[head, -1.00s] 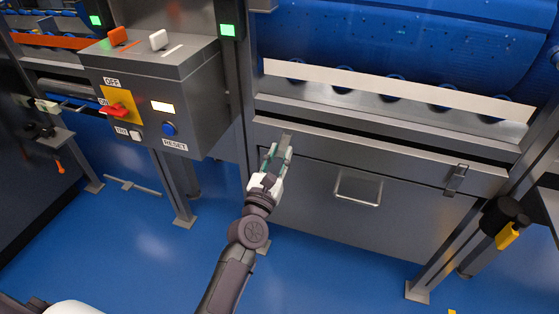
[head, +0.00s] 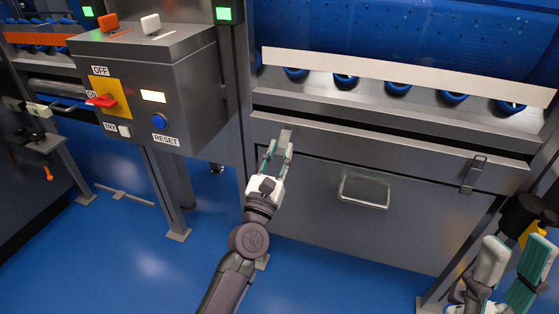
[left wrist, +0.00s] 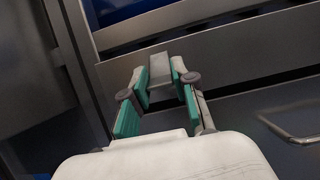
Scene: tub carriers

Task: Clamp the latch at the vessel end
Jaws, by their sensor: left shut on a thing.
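My left gripper (head: 279,148) is shut on a grey metal latch (head: 286,136) at the left end of the steel front panel. In the left wrist view the latch (left wrist: 161,91) sits between the green finger pads (left wrist: 165,86), its upper part near the panel's ledge. The fingers hide part of it. A second latch (head: 474,174) is at the right end of the same panel, untouched. My right gripper (head: 517,246) is at the lower right in the head view, its fingers apart and nothing seen between them.
A drawer front with a handle (head: 363,192) is below the ledge. A large blue drum (head: 400,40) lies behind the pale strip. A control box (head: 150,90) with a red switch and blue button stands left of my arm. The blue floor (head: 130,260) is clear at lower left.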

